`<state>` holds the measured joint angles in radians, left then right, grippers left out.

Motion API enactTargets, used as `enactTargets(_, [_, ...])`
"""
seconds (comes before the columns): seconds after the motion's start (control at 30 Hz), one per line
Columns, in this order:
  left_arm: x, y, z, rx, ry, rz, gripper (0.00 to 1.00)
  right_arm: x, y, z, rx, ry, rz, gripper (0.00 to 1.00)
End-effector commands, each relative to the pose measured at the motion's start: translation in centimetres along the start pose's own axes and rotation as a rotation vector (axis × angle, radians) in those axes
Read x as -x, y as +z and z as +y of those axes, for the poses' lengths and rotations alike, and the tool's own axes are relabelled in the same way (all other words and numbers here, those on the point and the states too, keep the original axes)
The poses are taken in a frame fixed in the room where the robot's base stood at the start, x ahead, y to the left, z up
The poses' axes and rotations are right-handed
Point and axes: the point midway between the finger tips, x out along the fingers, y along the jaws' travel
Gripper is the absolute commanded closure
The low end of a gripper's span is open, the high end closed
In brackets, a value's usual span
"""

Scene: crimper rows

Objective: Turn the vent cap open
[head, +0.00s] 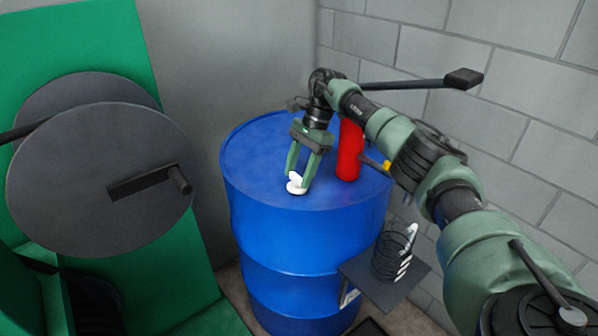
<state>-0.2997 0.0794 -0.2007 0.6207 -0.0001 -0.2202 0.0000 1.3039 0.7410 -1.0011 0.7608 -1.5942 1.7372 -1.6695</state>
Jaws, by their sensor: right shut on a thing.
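A small white vent cap (296,187) sits on the top of a blue drum (250,165), towards its front. My right gripper (298,178) points down at the cap, and its two green fingers are shut on it. The fingers hide part of the cap, so its turn angle is hard to tell. My left gripper is not in view.
A red cylinder (349,150) stands on the drum, right behind my right gripper. A dark shelf (365,282) with a black wire holder (390,258) is at the drum's right. A green machine with a large grey disc (90,190) stands at left. A block wall (500,90) closes the back right.

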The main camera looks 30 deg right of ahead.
Motion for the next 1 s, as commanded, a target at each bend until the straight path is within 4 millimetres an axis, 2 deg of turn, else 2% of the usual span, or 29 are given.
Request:
enactTargets(0.1, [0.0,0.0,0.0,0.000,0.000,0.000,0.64,0.3,0.0,-0.1,0.003,-0.007,0.002,0.90])
enactTargets(0.13, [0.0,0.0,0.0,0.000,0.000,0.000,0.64,0.3,0.0,-0.1,0.003,-0.007,0.002,0.41])
enactTargets(0.2, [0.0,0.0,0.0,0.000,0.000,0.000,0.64,0.2,0.0,-0.1,0.002,-0.006,0.002,0.27])
enactTargets(0.57, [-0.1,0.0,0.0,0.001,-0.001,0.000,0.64,0.5,0.0,-0.1,0.001,-0.004,0.001,0.27])
enactTargets(1.0, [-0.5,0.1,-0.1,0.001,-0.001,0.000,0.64,7.1,0.0,-0.1,0.000,-0.007,0.001,0.27])
